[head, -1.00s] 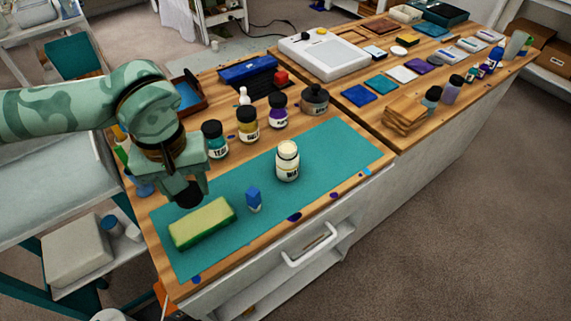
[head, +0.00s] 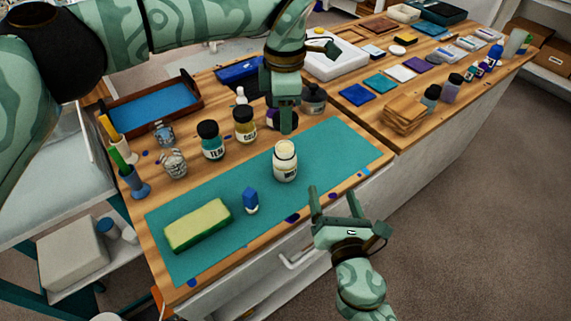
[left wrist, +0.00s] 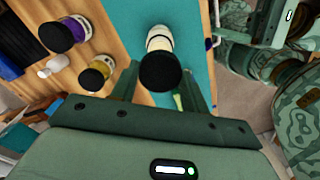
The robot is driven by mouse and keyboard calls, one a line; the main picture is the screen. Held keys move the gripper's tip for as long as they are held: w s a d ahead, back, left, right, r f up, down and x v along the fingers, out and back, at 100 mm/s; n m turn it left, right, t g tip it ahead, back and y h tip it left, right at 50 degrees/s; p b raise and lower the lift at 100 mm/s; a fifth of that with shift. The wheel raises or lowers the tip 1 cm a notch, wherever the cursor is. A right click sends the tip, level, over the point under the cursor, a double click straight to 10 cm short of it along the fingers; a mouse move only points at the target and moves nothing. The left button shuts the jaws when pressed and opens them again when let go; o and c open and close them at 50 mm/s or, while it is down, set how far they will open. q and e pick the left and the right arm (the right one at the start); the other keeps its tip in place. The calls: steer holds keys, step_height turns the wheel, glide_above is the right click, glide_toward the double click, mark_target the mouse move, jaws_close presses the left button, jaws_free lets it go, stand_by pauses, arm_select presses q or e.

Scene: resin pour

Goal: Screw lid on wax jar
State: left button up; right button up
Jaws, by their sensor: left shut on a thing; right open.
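The wax jar (head: 285,164), clear with pale contents and a label, stands upright and uncovered on the teal mat (head: 320,150). It also shows in the left wrist view (left wrist: 159,38). My left gripper (head: 284,127) is shut on the black lid (left wrist: 160,71), seen between its fingers in the left wrist view. The lid is apart from the jar, and in the head view the gripper is just behind and above it, with the lid not clearly visible there. My right gripper (head: 333,197) is open and empty, in front of the jar near the table's front edge.
The mat's right part is clear.

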arm_select(q)
steer(key=shift+a, duration=0.1)
arm_select(e)
steer(key=a+n+y, duration=0.1)
steer(key=a+n, duration=0.1)
steer(key=a+n+y, duration=0.1)
steer(key=a+n, duration=0.1)
steer(key=a+n+y, duration=0.2)
steer(key=n, duration=0.1)
steer(key=shift+a+f, duration=0.2)
steer(key=shift+f, duration=0.1)
steer(key=shift+w, duration=0.1)
steer(key=x, duration=1.2)
steer(key=shift+f, duration=0.3)
steer(key=shift+c, duration=0.2)
steer(key=c, duration=1.4)
arm_select(q)
glide_above(285, 148)
steer(key=shift+w+a+f, duration=0.1)
steer(key=shift+f, duration=2.4)
steer(key=shift+f, duration=0.9)
